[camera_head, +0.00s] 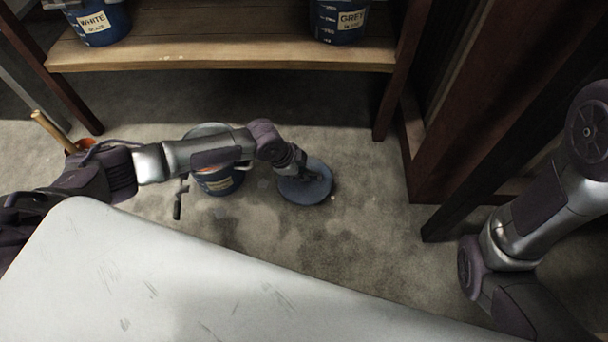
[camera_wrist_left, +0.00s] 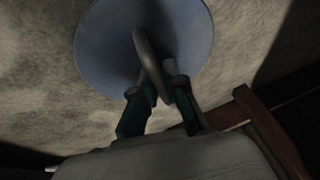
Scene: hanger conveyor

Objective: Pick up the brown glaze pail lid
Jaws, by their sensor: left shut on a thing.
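A round blue-grey lid (camera_head: 308,192) shows below the end of my left arm, over the concrete floor. I cannot tell whether it touches the floor. My left gripper (camera_head: 299,175) is above the lid. In the left wrist view the fingers (camera_wrist_left: 156,88) are closed on the grey handle (camera_wrist_left: 143,45) at the middle of the lid (camera_wrist_left: 100,45). A blue pail (camera_head: 221,184) with a label stands on the floor to the left, partly hidden by my left arm; the label's word is not readable. My right gripper is out of view.
Dark wooden posts (camera_head: 440,150) stand right of the lid. Floor (camera_head: 370,240) in front of it is clear.

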